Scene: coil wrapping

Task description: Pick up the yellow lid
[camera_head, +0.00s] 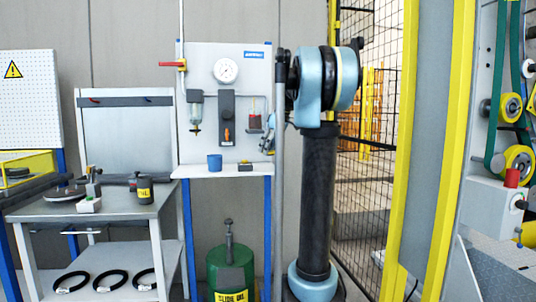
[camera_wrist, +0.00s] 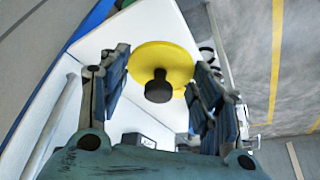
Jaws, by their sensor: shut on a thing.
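The yellow lid (camera_wrist: 177,58), a round disc with a black knob (camera_wrist: 158,88), is in the wrist view between the two fingers of my gripper (camera_wrist: 160,76). The knob faces the wrist camera. In the head view my arm stands right of the wall panel, and I cannot make out the lid there.
In the head view a small wall table (camera_head: 225,171) holds a blue cup (camera_head: 214,162) and a small dark block (camera_head: 245,166). A grey workbench (camera_head: 100,211) with tools stands left. A green oil drum (camera_head: 231,272) is below. A yellow-framed machine stands right.

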